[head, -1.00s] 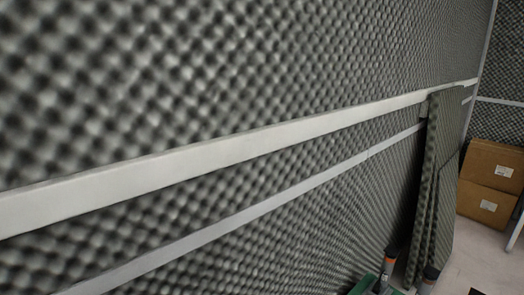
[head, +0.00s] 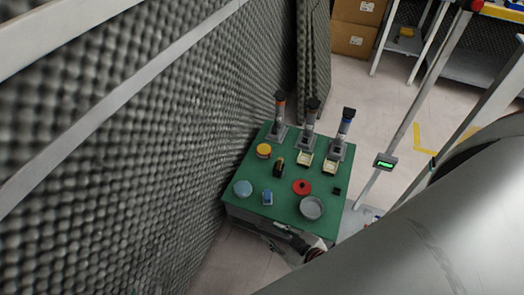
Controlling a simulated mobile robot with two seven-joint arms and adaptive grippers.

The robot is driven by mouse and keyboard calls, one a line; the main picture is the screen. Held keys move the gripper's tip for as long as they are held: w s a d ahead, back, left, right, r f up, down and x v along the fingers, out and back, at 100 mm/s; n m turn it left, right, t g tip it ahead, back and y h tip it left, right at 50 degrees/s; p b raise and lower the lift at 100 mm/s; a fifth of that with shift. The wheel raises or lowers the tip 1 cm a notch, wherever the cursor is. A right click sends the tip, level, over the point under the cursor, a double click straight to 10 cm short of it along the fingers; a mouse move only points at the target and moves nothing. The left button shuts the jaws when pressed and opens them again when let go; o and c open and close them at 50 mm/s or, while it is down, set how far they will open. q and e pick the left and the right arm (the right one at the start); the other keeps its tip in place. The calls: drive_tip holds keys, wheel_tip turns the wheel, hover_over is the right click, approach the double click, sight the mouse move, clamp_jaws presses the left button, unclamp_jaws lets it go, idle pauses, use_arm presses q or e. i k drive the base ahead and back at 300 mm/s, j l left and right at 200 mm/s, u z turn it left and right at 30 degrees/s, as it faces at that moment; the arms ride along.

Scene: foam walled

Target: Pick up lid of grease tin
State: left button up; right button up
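On a green-topped table (head: 282,219) in the head view, a shallow grey round tin (head: 312,207) stands near the front right corner. A pale blue-grey round disc (head: 243,188) lies near the front left corner. I cannot tell for sure which of these is the grease tin or its lid. A dark jointed part (head: 290,237), likely my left gripper, shows just beyond the table's front edge, below the tin. It is apart from both round things, and its fingers are too small to read. My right gripper is not in view.
A yellow round thing (head: 264,151), a red disc (head: 301,187), a blue item (head: 267,198) and several upright tools share the tabletop. The foam wall (head: 150,150) runs close along the left. Cardboard boxes (head: 355,38) stand behind. A pole with a green display (head: 385,162) stands to the right.

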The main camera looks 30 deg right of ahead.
sight(300, 187)
drive_tip(key=z, duration=1.35)
